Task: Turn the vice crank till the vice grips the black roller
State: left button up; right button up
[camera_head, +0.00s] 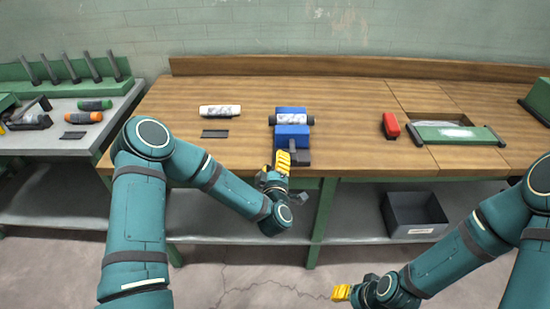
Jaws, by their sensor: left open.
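The blue vice (291,131) stands on the wooden bench near its front edge, in the middle of the head view. A black roller (308,120) with a pale mottled middle lies crosswise between the vice's blue blocks. A dark part (302,158) shows at the vice's front; the crank cannot be made out clearly behind my gripper. My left gripper (282,162), with yellow fingertips, is open at the front of the vice, by the bench edge. Whether it touches the crank cannot be told. My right gripper (342,292) hangs low over the floor, away from the bench.
A white cylinder (220,111) and a small dark plate (215,134) lie left of the vice. A red object (391,125) and a green tray-like piece (455,134) lie right. A grey bin (414,215) sits on the lower shelf. A side table (60,142) stands left.

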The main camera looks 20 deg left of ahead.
dwell(0.3)
pick_arm(q)
grip_shut()
jog(key=shift+s, duration=0.1)
jog(key=shift+a+m, duration=0.1)
jog(key=shift+m, duration=0.4)
jog(key=shift+r, duration=0.15)
